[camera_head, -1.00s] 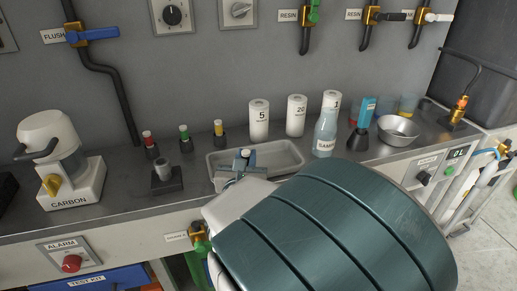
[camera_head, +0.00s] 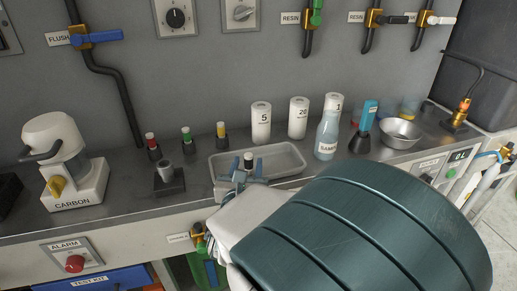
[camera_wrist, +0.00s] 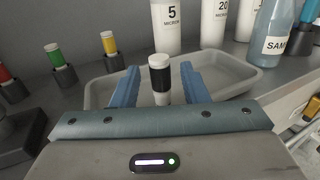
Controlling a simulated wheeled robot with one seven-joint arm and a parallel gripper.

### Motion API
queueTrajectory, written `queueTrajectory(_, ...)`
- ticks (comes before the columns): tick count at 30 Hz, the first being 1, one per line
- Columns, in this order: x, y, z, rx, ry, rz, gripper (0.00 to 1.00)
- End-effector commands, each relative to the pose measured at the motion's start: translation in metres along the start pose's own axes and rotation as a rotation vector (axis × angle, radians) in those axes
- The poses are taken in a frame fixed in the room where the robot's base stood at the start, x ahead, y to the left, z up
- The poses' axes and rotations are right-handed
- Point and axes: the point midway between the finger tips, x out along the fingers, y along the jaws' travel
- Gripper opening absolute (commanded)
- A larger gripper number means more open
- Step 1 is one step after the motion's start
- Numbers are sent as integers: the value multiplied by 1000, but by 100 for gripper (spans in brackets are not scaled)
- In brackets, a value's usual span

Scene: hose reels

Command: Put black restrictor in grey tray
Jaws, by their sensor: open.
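The black restrictor (camera_wrist: 160,80) is a small white cylinder with a wide black band. It stands upright between the two blue fingers of my gripper (camera_wrist: 158,88), with a gap on each side. In the head view the restrictor (camera_head: 248,160) shows between the fingertips (camera_head: 249,171), over the left part of the grey tray (camera_head: 290,151). In the wrist view the tray (camera_wrist: 240,72) extends behind and to both sides of it. My gripper is open. The restrictor's lower end is hidden, so I cannot see its contact with the tray floor.
Restrictors with red (camera_head: 151,143), green (camera_head: 187,139) and yellow (camera_head: 221,135) bands stand in black holders left of the tray. White filter cartridges (camera_head: 261,122) stand behind it. A sample bottle (camera_head: 327,135) and a metal bowl (camera_head: 399,133) are to the right.

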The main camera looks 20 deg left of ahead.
Motion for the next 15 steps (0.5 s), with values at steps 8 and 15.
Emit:
queueTrajectory(8, -62, 0, 2, -1, 2, 4, 40)
queueTrajectory(15, -91, 0, 1, -1, 1, 2, 40)
